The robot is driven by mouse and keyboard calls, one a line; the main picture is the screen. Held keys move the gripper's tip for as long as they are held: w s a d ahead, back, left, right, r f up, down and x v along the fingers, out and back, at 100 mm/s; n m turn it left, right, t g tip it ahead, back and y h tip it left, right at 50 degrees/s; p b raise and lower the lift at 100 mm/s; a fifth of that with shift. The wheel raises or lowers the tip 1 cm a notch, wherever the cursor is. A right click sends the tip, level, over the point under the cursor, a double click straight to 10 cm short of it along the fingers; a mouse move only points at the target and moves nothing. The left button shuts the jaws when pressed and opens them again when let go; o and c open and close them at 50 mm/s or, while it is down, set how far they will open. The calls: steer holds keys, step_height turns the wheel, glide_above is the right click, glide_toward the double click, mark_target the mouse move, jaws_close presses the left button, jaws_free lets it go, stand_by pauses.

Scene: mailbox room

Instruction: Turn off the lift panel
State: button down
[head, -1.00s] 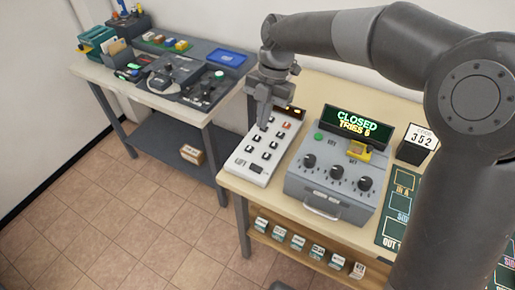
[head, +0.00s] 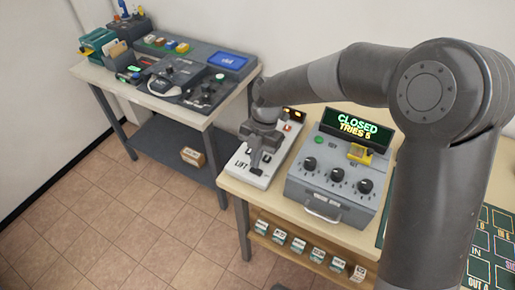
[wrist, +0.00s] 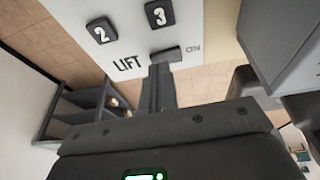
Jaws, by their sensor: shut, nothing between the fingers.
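The lift panel (head: 283,150) is a white box with dark buttons on the near table, left of the grey lockbox. In the wrist view its face (wrist: 130,38) shows buttons 2 and 3, the word LIFT and a dark switch (wrist: 166,54) with ON printed to its right. My gripper (head: 256,170) is over the panel's front end and hides part of it. Its shut, empty fingertips (wrist: 160,70) are at the near edge of the switch; I cannot tell whether they touch it. Amber lights (head: 294,114) show at the panel's back.
The grey lockbox (head: 335,192) with dials and a CLOSED display (head: 356,128) stands close on the panel's right. Another table (head: 190,108) with control gear is at the left. Several small boxes (head: 297,246) sit on the shelf below. The tiled floor is open.

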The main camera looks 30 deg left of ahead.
steer(key=shift+f, duration=0.3)
steer(key=shift+a+f, duration=0.1)
steer(key=shift+f, duration=0.1)
stand_by(0.4)
steer(key=shift+d+r, duration=0.1)
steer(key=shift+d, duration=0.7)
